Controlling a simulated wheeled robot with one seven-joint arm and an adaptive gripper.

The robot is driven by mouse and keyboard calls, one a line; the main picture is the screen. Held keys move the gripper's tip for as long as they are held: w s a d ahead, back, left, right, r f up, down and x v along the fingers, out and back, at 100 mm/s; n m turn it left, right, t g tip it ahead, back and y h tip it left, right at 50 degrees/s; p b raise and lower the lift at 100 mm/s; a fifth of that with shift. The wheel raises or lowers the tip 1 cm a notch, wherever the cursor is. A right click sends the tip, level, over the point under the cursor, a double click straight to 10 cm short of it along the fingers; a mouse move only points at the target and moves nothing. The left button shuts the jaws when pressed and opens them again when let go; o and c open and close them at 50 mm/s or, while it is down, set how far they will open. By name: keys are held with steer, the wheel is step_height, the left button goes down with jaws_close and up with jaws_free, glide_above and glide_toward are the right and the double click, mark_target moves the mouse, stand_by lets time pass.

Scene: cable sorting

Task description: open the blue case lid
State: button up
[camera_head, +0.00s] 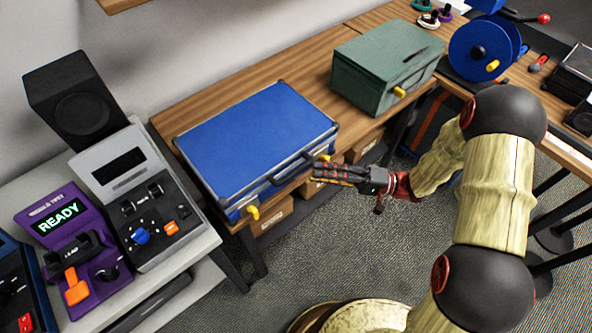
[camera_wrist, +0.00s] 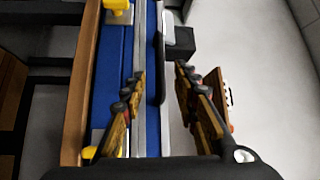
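The blue case (camera_head: 255,135) lies flat on the wooden bench, its lid down. A dark handle (camera_head: 292,168) runs along its front side, with a yellow latch (camera_head: 252,212) near the left front corner and another yellow latch (camera_head: 325,157) near the right. I cannot tell whether the latches are fastened. My gripper (camera_head: 318,172) is at the right part of the case's front, close to the right latch. In the wrist view my gripper (camera_wrist: 160,76) has its fingers spread with nothing between them gripped. The case's blue front (camera_wrist: 107,65), silver rim and handle (camera_wrist: 159,68) show there.
A green case (camera_head: 385,65) stands right of the blue case on the bench (camera_head: 300,62). A black speaker (camera_head: 75,100) and a grey console (camera_head: 150,190) stand to the left. Cardboard boxes (camera_head: 272,215) sit under the bench. A blue reel (camera_head: 480,50) is at the far right.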

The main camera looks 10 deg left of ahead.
mark_target(296, 170)
steer(key=shift+s+a+r+b, duration=0.15)
steer(key=shift+a+b, duration=0.1)
steer(key=shift+a, duration=0.95)
steer(key=shift+s+a+r+b, duration=0.15)
steer(key=shift+a+b, duration=0.1)
steer(key=shift+a, duration=0.9)
steer(key=shift+s+a+r+b, duration=0.15)
steer(key=shift+a+b, duration=0.1)
steer(key=shift+a, duration=0.95)
steer(key=shift+w, duration=0.1)
steer(key=shift+c, duration=0.4)
jaws_close()
